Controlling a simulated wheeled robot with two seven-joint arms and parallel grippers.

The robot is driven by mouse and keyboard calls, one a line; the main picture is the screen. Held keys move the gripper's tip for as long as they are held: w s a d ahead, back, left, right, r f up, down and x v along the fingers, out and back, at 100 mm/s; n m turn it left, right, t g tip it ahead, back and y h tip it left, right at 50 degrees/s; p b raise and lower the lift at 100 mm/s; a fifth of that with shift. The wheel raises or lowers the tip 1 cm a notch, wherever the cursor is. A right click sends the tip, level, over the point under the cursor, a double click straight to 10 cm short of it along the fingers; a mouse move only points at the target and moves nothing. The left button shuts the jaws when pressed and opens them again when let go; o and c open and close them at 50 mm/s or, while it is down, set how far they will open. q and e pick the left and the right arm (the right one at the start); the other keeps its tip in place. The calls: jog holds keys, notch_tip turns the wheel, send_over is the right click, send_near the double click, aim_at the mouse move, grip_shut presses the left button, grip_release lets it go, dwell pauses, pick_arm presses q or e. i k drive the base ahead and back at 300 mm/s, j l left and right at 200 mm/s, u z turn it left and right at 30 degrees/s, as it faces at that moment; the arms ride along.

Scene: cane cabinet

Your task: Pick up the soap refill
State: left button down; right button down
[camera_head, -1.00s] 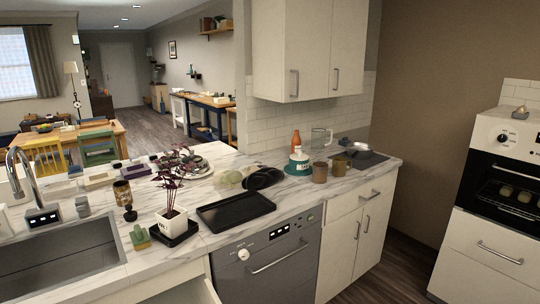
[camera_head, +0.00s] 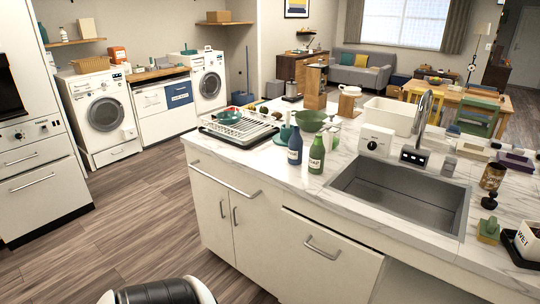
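I cannot tell for certain which object is the soap refill; no label that I can read names it. A dark blue bottle (camera_head: 295,146) and a green bottle (camera_head: 316,154) stand upright side by side on the marble counter, left of the sink. An orange container (camera_head: 117,55) stands by the washing machine at the far left. Neither of my grippers is in view.
The counter holds a sink (camera_head: 400,195), a dish rack (camera_head: 240,127), a white tub (camera_head: 390,115) and a wooden block (camera_head: 315,88). Two washing machines (camera_head: 104,113) (camera_head: 208,82) stand at the back left. The wooden floor (camera_head: 130,215) left of the counter is clear.

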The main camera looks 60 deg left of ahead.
aim_at(316, 165)
jog(key=u, duration=1.55)
jog(key=i+z, duration=0.1)
